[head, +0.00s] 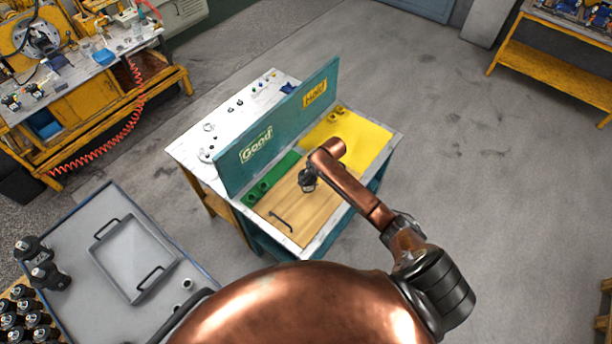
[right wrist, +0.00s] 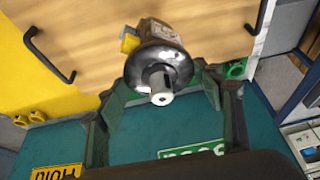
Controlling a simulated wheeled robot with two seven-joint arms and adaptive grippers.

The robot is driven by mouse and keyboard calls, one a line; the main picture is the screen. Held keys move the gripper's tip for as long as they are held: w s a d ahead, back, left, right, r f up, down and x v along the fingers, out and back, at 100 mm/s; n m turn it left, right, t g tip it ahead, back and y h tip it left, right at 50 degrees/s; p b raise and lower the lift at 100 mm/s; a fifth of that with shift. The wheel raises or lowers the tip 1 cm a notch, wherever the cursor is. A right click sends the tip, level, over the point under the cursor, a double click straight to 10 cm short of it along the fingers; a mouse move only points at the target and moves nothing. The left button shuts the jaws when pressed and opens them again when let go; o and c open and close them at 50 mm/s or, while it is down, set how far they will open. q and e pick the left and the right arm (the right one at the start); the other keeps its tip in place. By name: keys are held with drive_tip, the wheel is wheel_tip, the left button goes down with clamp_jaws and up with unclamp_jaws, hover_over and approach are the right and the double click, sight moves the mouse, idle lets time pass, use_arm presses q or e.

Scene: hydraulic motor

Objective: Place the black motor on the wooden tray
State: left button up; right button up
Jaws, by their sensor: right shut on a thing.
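The wooden tray (head: 311,215) lies on the workbench in front of the teal board, with a dark handle showing at its near end. In the right wrist view its bare wood (right wrist: 95,30) and two black handles show. In the head view the right gripper (head: 308,181) is small and dark above the tray. My left gripper is not in view.
The teal board (head: 285,125) marked "Good" and "Hold" stands upright behind the tray. A green strip (head: 275,180) and a yellow area (head: 365,142) flank it. A grey table with a grey tray (head: 132,258) and several black motors (head: 45,273) is at lower left.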

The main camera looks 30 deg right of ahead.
drive_tip(key=shift+w+d+f, duration=0.55)
drive_tip(key=shift+w+f, duration=0.1)
drive_tip(key=shift+f, duration=1.5)
drive_tip(key=shift+f, duration=0.1)
drive_tip(key=o, duration=2.1)
drive_tip(key=shift+s+f, duration=0.15)
drive_tip(key=shift+s, duration=0.1)
drive_tip(key=v, duration=1.2)
drive_tip(key=shift+s+a, duration=0.1)
